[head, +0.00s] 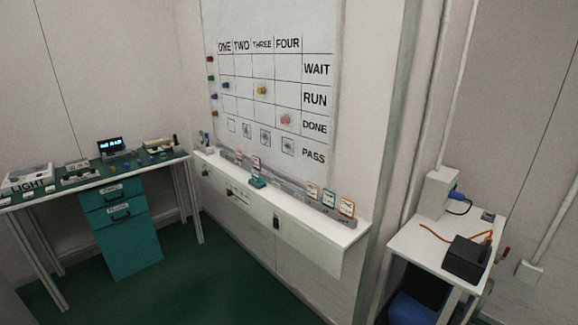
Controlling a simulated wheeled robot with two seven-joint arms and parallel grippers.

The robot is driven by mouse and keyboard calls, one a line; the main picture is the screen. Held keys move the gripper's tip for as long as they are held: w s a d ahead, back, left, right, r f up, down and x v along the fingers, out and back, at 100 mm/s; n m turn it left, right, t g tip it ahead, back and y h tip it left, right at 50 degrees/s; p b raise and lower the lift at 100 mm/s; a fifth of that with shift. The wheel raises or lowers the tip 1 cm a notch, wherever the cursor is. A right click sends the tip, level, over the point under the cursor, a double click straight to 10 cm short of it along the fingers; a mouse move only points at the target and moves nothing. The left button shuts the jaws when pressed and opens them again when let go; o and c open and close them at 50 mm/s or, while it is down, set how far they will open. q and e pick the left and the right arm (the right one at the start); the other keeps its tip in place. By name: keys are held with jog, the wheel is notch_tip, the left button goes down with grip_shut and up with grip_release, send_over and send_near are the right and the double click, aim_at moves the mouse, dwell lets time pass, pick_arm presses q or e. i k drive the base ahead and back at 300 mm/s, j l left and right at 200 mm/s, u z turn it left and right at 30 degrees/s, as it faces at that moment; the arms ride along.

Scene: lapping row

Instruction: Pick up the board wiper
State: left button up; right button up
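I cannot pick out the board wiper with certainty in the head view. The whiteboard (270,75) hangs on the middle wall, with a grid, words and several coloured magnets. A long white ledge (300,217) runs below it. At the ledge's far left end stand small dark blue items (204,138), too small to identify. A small teal stand (257,182) with a card sits mid-ledge, and several framed cards (329,198) stand near its right end. Neither of my grippers is in view.
A green-topped bench (130,170) with a small lit display (112,146) and teal drawers (118,235) stands at the left. A white side table (418,240) at the right holds a black box (466,259) and an orange cable. The green floor (205,285) between is clear.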

aim_at(255, 182)
jog(key=i+j+z, duration=0.2)
jog(key=i+j, duration=0.45)
jog(key=i+j+z, duration=0.25)
jog(key=i+j, duration=0.35)
jog(key=j, duration=0.15)
